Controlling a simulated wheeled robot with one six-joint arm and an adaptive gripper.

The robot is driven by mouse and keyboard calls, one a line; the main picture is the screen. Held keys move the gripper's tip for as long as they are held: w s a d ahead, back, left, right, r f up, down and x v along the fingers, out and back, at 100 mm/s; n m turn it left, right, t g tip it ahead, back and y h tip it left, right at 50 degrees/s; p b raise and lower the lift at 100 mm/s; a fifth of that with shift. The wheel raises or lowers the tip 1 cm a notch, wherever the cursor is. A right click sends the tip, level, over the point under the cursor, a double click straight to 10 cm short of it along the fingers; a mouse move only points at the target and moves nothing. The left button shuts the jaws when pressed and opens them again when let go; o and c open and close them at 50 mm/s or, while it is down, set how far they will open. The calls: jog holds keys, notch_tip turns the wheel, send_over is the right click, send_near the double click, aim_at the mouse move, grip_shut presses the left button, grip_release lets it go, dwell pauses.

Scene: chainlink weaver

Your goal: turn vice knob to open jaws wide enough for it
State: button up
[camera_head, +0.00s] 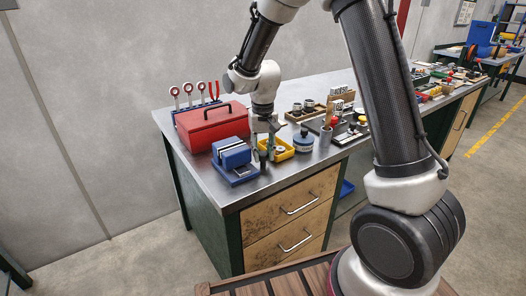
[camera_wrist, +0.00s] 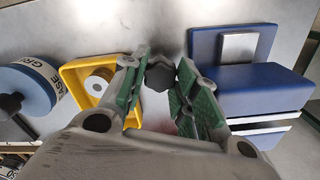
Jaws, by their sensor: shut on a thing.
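The blue vice (camera_head: 233,160) stands near the front left corner of the metal bench, and its blue blocks (camera_wrist: 250,88) fill the right of the wrist view. A pale metal face shows on it, and its jaw gap is hard to judge. The dark grey, faceted vice knob (camera_wrist: 160,77) sits between my fingertips in the wrist view. My gripper (camera_head: 263,150) points down beside the vice's right side. Its green-padded fingers are shut on the knob, one on each side. The knob is too small to make out in the head view.
A yellow bin (camera_head: 282,151) with a ring-shaped part stands close beside my gripper, with a blue grease tin (camera_head: 303,140) further right. A red toolbox (camera_head: 211,126) and a tool rack (camera_head: 196,103) stand behind the vice. Several small items crowd the bench to the right.

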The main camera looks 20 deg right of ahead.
jog(key=n, duration=0.4)
jog(key=shift+n, duration=2.2)
jog(key=o, duration=1)
jog(key=shift+o, duration=0.2)
